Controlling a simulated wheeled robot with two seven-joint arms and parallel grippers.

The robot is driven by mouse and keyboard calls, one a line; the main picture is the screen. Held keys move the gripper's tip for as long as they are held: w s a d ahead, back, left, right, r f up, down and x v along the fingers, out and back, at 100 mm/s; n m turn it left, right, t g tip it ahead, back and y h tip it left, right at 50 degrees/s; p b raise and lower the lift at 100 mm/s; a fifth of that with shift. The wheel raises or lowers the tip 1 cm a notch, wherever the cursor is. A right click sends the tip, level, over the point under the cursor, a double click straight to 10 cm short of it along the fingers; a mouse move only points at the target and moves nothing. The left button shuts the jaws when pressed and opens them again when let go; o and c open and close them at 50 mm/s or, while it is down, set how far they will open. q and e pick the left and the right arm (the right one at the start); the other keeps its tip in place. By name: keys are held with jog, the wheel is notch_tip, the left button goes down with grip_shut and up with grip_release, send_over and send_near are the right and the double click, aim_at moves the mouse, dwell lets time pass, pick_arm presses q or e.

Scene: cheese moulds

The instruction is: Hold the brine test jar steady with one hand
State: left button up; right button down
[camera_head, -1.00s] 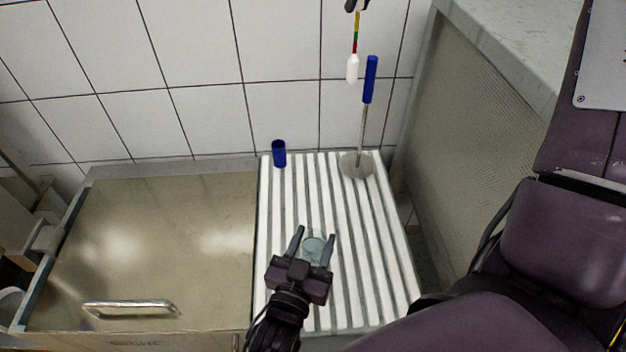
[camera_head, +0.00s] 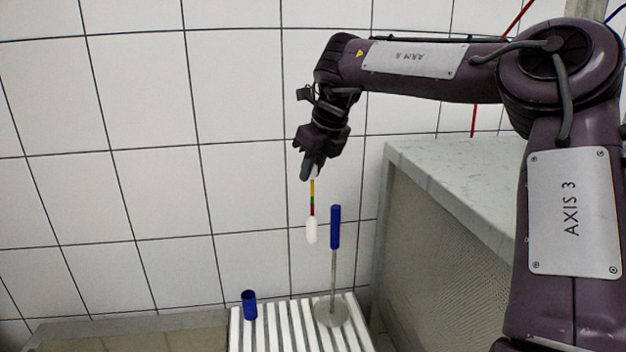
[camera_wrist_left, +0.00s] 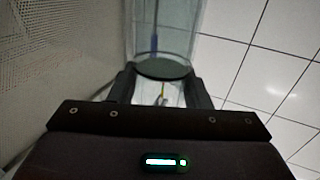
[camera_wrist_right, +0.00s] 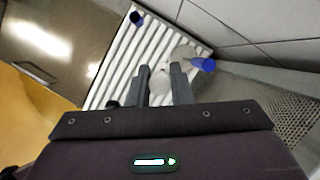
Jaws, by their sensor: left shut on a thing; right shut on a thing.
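My left gripper (camera_wrist_left: 161,88) is shut on the clear brine test jar (camera_wrist_left: 165,35), its fingers on either side of the glass in the left wrist view. The jar and left gripper are outside the head view now. My right gripper (camera_head: 307,173) is shut on the top of a hydrometer (camera_head: 312,230) with a coloured stem and white bulb. The hydrometer hangs upright above the slatted rack, clear of it. Its white end (camera_wrist_right: 158,88) shows between the right fingers (camera_wrist_right: 161,75) in the right wrist view.
A blue cup (camera_head: 249,305) stands on the white slatted rack (camera_head: 274,338). A skimmer with a blue handle (camera_head: 335,228) stands upright at the rack's back right. A stone-topped counter (camera_head: 450,172) is on the right, and a tiled wall (camera_head: 150,200) is behind.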

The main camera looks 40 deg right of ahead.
jog(key=s+a+f+n+g+y, duration=0.1)
jog(key=s+a+f+n+g, duration=0.2)
jog(key=s+a+n, duration=0.8)
jog(key=s+a+f+n+g+y, duration=0.2)
jog(key=s+a+f+n+g, duration=0.2)
jog(key=s+a+n, duration=0.7)
jog(key=a+n, duration=0.2)
jog(key=n, duration=0.1)
jog(key=shift+a+f, duration=0.25)
jog(key=shift+a, duration=0.1)
notch_tip(320, 180, down, 14)
dwell(0.5)
